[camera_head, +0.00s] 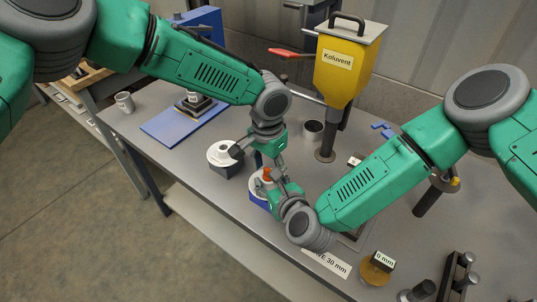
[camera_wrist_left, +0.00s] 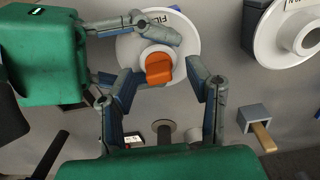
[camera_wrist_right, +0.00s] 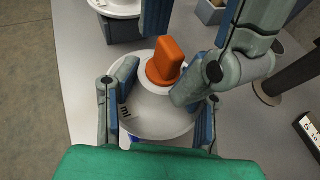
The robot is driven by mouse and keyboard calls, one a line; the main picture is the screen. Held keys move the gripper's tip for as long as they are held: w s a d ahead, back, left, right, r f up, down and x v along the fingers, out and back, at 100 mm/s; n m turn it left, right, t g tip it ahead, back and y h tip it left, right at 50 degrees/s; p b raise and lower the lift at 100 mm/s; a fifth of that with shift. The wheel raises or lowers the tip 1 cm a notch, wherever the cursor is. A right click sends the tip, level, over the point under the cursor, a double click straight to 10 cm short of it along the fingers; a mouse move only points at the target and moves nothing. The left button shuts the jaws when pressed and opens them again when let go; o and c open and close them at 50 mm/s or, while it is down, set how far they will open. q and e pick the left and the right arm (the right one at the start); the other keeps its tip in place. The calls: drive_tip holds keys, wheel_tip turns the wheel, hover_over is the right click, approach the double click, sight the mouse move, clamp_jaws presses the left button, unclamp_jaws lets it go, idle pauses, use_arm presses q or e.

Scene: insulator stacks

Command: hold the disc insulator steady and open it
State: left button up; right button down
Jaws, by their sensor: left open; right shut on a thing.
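The disc insulator (camera_wrist_right: 160,118) is a white disc with dark lettering and an orange knob (camera_wrist_right: 165,60) at its centre. It also shows in the left wrist view (camera_wrist_left: 185,30), and the orange knob (camera_head: 267,174) shows in the head view. My right gripper (camera_wrist_right: 155,105) is shut on the disc, with one finger on each side. My left gripper (camera_wrist_left: 160,72) is open, its two fingers spread on either side of the orange knob with gaps. In the head view, the arms and grippers hide most of the disc and its blue base.
A second white disc (camera_head: 222,153) stands on a dark box close by. A yellow Koluvent hopper (camera_head: 345,65) stands behind on a post. My arms are close together.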

sight(267, 169)
use_arm(q)
drive_tip(key=shift+f, duration=0.45)
use_arm(e)
drive_tip(key=shift+w, duration=0.1)
use_arm(q)
clamp_jaws()
drive_tip(key=shift+s+r, duration=0.1)
drive_tip(key=shift+r, duration=0.1)
drive_tip(key=shift+a+r, duration=0.1)
drive_tip(key=shift+r, duration=0.9)
drive_tip(key=shift+r, duration=2)
